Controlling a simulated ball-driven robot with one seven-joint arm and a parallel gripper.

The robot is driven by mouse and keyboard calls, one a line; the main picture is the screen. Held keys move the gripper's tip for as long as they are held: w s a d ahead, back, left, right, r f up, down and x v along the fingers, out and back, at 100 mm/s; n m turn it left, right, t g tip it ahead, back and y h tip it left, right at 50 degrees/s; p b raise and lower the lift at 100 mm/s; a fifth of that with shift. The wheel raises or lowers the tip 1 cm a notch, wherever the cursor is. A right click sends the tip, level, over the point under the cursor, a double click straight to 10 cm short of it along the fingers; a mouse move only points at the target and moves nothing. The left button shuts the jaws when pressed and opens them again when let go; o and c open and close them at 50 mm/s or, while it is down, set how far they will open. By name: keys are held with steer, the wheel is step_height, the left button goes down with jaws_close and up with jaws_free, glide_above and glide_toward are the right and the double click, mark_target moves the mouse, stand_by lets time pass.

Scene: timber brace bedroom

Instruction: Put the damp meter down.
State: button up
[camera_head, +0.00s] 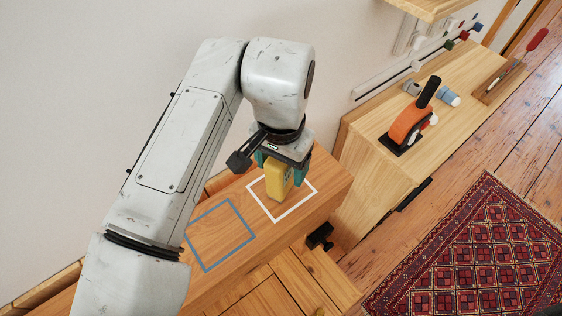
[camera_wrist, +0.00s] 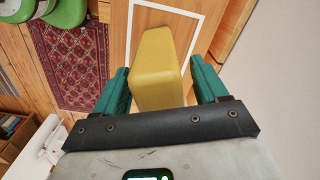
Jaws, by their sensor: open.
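The yellow damp meter (camera_head: 276,181) stands upright on the wooden bench top (camera_head: 165,217), inside the white outlined square (camera_head: 311,190). My gripper (camera_head: 281,172) is directly above and around it, with its green fingers on either side. In the wrist view the damp meter (camera_wrist: 158,68) sits between the two open fingers of my gripper (camera_wrist: 160,88), with a gap visible on its right side and a narrower one on its left.
A blue outlined square (camera_head: 203,262) lies empty on the bench to the left. A wooden cabinet (camera_head: 372,183) at right holds an orange tool (camera_head: 408,124) and small grey and blue items. A red patterned rug (camera_head: 470,260) lies on the floor.

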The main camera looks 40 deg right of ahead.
step_height(320, 180, up, 12)
steer(key=shift+r+b, duration=0.1)
steer(key=shift+b, duration=0.35)
stand_by(0.4)
